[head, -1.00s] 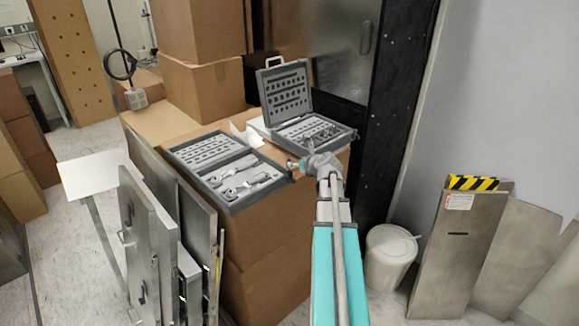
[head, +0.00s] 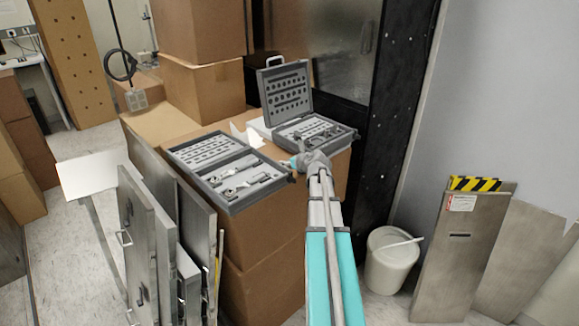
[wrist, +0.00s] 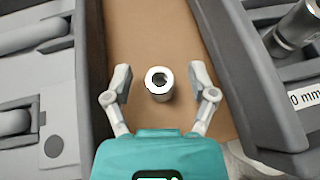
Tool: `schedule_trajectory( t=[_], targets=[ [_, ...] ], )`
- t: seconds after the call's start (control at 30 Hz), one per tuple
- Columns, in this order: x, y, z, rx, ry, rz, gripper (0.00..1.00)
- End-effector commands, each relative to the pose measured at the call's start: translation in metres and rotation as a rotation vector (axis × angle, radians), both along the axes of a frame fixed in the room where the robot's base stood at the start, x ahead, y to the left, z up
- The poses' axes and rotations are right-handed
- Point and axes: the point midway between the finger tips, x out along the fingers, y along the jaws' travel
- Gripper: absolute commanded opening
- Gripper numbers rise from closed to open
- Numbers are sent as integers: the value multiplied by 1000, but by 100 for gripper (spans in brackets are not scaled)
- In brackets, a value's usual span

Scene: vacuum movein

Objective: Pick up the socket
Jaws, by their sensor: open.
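The socket (wrist: 159,83) is a small shiny metal cylinder with a dark hole in its top. In the wrist view it stands upright on the brown cardboard top (wrist: 150,35), in the gap between two grey tool cases. My gripper (wrist: 160,92) is open, with one finger on each side of the socket and a visible gap to each. In the head view my gripper (head: 303,161) is at the box top between the cases; my arm hides its fingers and the socket there.
A flat open grey tool case (head: 235,205) lies to the left. Another grey case (head: 345,138) with a raised lid stands behind right. Cardboard boxes (head: 205,90) rise behind. Metal panels (head: 145,235) lean at front left, and a white bucket (head: 390,262) stands right.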

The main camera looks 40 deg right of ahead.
Motion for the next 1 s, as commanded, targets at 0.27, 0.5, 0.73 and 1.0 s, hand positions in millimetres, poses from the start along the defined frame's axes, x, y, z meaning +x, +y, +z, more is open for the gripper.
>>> schedule_trajectory(
  t=[0.27, 0.5, 0.73, 1.0],
  targets=[
    [-1, 0, 0, 1, 0, 0, 73],
    [-1, 0, 0, 1, 0, 0, 64],
    [-1, -1, 0, 0, 0, -1, 21],
    [-1, -1, 0, 0, 0, -1, 0]
  ],
)
